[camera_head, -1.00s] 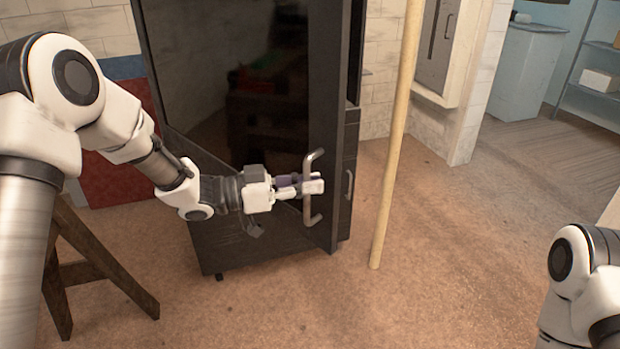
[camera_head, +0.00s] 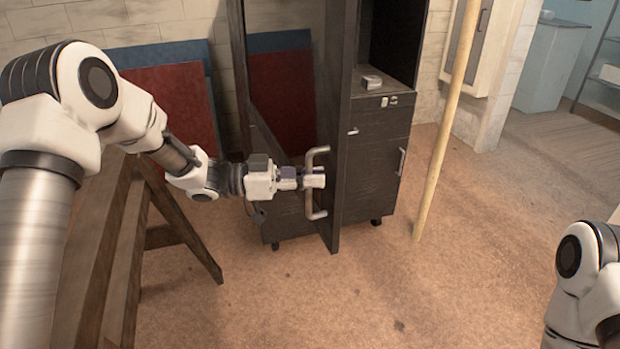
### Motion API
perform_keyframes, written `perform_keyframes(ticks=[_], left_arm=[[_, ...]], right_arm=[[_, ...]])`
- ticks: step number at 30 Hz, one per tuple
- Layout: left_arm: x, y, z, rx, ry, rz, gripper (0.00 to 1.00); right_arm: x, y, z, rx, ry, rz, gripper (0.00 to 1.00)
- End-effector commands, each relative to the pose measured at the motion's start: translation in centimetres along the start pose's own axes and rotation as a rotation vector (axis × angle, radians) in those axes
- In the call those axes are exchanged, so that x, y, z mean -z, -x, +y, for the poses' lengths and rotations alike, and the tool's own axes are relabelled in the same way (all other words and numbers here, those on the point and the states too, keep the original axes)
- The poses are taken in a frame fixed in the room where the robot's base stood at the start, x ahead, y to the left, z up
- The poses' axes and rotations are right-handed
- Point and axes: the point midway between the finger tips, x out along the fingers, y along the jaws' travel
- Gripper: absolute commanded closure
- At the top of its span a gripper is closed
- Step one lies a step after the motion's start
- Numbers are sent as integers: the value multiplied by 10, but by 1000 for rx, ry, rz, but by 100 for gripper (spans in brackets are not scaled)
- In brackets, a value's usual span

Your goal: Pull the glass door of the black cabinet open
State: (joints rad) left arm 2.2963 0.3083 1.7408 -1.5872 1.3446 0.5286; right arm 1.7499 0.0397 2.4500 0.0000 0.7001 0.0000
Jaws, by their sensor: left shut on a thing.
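The black cabinet (camera_head: 377,136) stands on the floor in the middle, with its upper compartment uncovered on the right. Its dark-framed glass door (camera_head: 338,130) is swung out towards me and to the left of the opening, at a steep angle to my view. A light metal bar handle (camera_head: 315,208) stands on the door's free-edge stile. My left gripper (camera_head: 313,180) reaches in from the left and is shut on the handle about halfway up; its fingers hide that part of the bar. My right arm shows at the lower right, but its gripper is out of view.
A wooden trestle (camera_head: 165,236) stands left, below my left arm. Red panels (camera_head: 180,100) lean at the wall behind. A pale upright pole (camera_head: 447,120) stands right of the cabinet. A small light object (camera_head: 371,82) sits inside it. The floor in front is clear.

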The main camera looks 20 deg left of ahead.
Motion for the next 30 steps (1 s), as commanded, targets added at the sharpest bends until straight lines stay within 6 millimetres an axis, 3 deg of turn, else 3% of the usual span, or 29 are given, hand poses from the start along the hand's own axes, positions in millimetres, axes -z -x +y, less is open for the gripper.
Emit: perform_keyframes(ticks=[14, 15, 25, 30], left_arm=[[3, 1, -2, 3, -3, 4, 100], [3, 1, -2, 3, -3, 4, 77], [2, 2, -2, 2, -1, 2, 75], [2, 24, -2, 5, 0, 6, 75]], right_arm=[[0, 0, 0, 0, -1, 0, 100], [0, 0, 0, 0, -1, 0, 100], [0, 0, 0, 0, 0, 0, 100], [0, 0, 0, 0, 0, 0, 100]])
